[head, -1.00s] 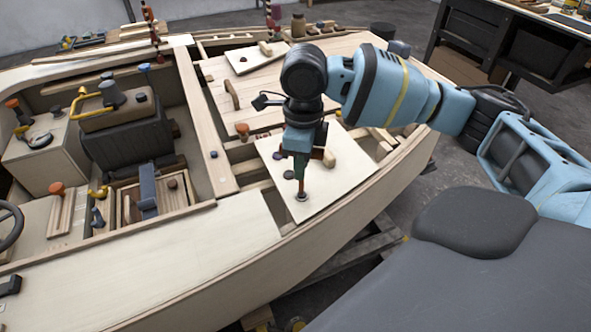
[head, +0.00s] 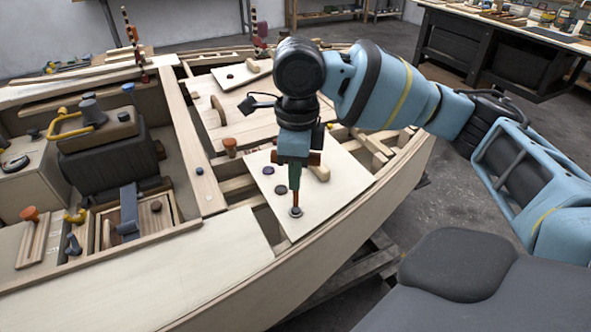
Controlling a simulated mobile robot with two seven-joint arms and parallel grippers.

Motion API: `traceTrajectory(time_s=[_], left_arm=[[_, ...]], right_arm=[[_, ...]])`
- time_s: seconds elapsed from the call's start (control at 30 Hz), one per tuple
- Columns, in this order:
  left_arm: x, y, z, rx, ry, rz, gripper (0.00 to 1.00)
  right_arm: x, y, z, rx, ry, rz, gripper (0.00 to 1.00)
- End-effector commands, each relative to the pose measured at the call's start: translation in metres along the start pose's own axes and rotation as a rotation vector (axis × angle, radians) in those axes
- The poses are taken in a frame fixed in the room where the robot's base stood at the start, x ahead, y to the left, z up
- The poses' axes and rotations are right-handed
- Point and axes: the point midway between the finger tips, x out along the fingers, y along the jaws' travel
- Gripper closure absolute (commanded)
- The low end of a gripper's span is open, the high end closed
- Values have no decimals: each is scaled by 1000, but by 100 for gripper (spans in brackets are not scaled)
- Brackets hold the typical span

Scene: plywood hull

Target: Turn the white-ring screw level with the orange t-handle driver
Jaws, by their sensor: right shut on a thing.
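My right gripper (head: 295,178) points down over the pale plywood panel on the hull's deck. It is shut on the orange t-handle driver (head: 297,199), whose crossbar end shows beside the fingers. The driver stands about upright, with its tip down at the white-ring screw (head: 296,212) near the panel's front corner. The tip covers the screw's middle, so I cannot tell how well it is seated or how far the screw is turned. My left gripper is not in view.
Two dark round discs (head: 281,189) lie on the panel (head: 330,195) left of the driver, and a wooden block (head: 319,172) is behind it. An orange-brown knob (head: 230,147) stands further left. Open hull bays are on the left; bare deck (head: 200,262) is in front.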

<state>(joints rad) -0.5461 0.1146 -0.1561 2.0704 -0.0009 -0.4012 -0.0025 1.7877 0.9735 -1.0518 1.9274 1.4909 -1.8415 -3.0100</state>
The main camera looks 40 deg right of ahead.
Motion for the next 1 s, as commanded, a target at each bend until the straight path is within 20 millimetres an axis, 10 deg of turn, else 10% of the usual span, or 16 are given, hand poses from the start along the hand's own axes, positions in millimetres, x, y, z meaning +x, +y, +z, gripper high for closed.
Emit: traceTrajectory(time_s=[1.0], left_arm=[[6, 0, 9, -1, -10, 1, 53]], right_arm=[[14, 0, 0, 0, 0, 0, 100]])
